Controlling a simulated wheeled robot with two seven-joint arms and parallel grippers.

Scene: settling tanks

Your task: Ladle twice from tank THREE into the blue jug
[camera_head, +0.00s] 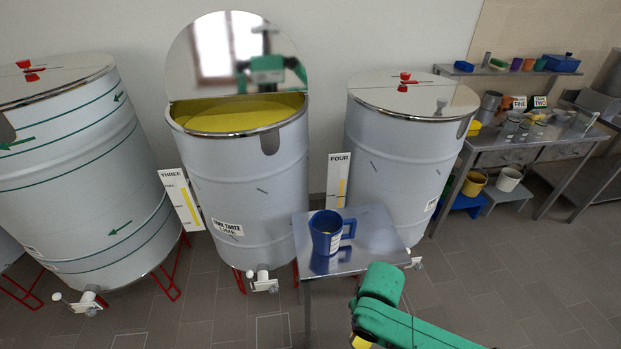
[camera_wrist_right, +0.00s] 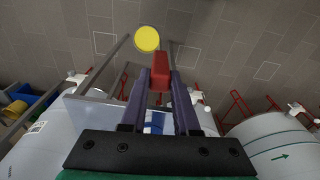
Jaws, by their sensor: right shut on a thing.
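Tank THREE (camera_head: 245,175) is a grey drum with its mirrored lid raised and yellow contents (camera_head: 235,113) near its rim. The blue jug (camera_head: 322,240) stands upright on a small metal table in front of it; how much it holds I cannot tell. A bit of blue, likely the jug, shows between my fingers in the wrist view. My right gripper (camera_wrist_right: 161,75) is shut on a red handle (camera_wrist_right: 161,66). Beyond it is a round yellow face (camera_wrist_right: 147,38), apparently the ladle's bowl with yellow in it. In the head view only my right arm shows. My left gripper is out of view.
The small metal table (camera_head: 380,240) has bare room right of the jug. Closed tank FOUR (camera_head: 395,165) stands to the right, another closed tank (camera_head: 70,190) to the left. A metal bench (camera_head: 535,140) with jars is at the far right. Taps and red legs stick out low.

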